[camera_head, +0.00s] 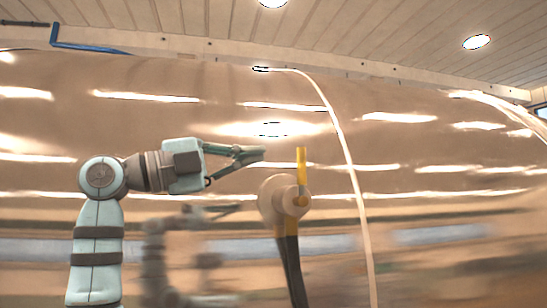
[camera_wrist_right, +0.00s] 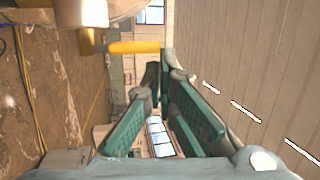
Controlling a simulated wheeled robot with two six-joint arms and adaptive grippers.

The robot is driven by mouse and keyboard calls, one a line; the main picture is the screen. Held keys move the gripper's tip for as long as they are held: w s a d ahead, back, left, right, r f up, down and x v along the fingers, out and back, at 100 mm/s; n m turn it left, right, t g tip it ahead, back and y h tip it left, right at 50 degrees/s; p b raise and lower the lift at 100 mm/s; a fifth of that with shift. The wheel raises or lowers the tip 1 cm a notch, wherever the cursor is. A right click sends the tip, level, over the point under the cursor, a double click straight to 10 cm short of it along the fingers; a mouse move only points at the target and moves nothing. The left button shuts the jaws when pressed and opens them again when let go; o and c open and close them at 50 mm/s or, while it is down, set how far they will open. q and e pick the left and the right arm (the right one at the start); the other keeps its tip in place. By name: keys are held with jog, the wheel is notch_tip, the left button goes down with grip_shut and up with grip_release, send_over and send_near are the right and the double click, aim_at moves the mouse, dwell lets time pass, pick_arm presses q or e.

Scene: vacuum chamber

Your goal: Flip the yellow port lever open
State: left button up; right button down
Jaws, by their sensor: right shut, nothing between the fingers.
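The yellow lever (camera_head: 301,165) stands upright at the right side of the round, tan port (camera_head: 272,196) on the shiny chamber wall. My right gripper (camera_head: 262,153) is shut and empty, its fingertips pointing right, a short gap left of the lever's upper part. In the right wrist view the yellow lever (camera_wrist_right: 133,47) lies across the picture just beyond my right fingertips (camera_wrist_right: 160,72). The round port (camera_wrist_right: 85,12) is at its upper left there. I cannot tell from these views whether the fingers touch the lever. My left gripper is not in view.
The curved chamber wall (camera_head: 430,180) fills the background and mirrors my arm and the lights. A dark strip (camera_head: 290,265) extends below the port. Air around the lever's top looks clear.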

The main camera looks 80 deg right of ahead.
jog(key=r+v, duration=0.1)
jog(key=v, duration=0.6)
jog(key=shift+r+p, duration=0.3)
jog(key=shift+w+a, duration=0.15)
